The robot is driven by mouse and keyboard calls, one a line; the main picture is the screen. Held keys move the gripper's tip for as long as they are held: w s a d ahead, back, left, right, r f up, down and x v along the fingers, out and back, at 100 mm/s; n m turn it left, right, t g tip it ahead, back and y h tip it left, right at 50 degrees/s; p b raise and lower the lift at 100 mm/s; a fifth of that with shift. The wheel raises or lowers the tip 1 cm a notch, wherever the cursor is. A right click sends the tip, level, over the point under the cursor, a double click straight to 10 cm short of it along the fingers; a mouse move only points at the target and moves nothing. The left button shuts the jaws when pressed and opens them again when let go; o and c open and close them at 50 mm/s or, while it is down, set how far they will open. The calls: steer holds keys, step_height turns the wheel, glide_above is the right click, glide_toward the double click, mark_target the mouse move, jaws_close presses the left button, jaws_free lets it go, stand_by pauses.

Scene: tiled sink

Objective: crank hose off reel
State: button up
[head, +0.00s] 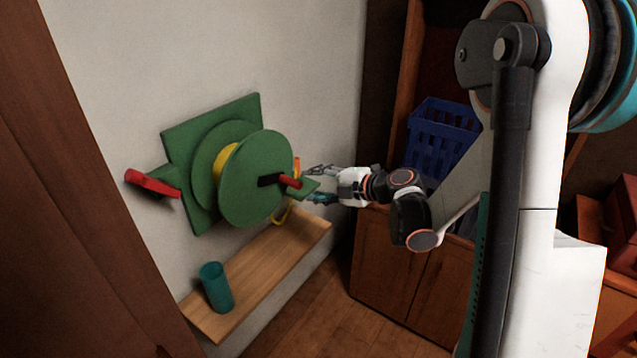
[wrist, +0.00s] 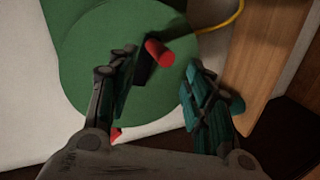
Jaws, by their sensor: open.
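The green reel (head: 255,185) is mounted on a green square board (head: 190,130) on the wall, with yellow hose (head: 224,163) wound between its discs. A black crank arm (head: 268,181) with a red handle (head: 291,182) is on the front disc. My gripper (head: 311,184) is open at the right of the reel, its fingers pointing towards the handle. In the wrist view, the red handle (wrist: 158,52) shows just ahead, in the gap between the fingertips; I see no grip on it. The black crank arm (wrist: 143,72) is partly hidden by the left finger.
A red lever (head: 150,182) on a green bracket sticks out left of the reel. A wooden shelf (head: 265,262) below holds a teal cup (head: 216,287). A loop of yellow hose (head: 281,214) hangs below the reel. A blue crate (head: 440,135) stands behind my arm.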

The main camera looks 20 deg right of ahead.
mark_target(290, 182)
steer(key=shift+b+x, duration=1.2)
steer(key=shift+x, duration=3.9)
steer(key=shift+c, duration=0.6)
steer(key=c, duration=0.4)
steer(key=shift+o, duration=0.2)
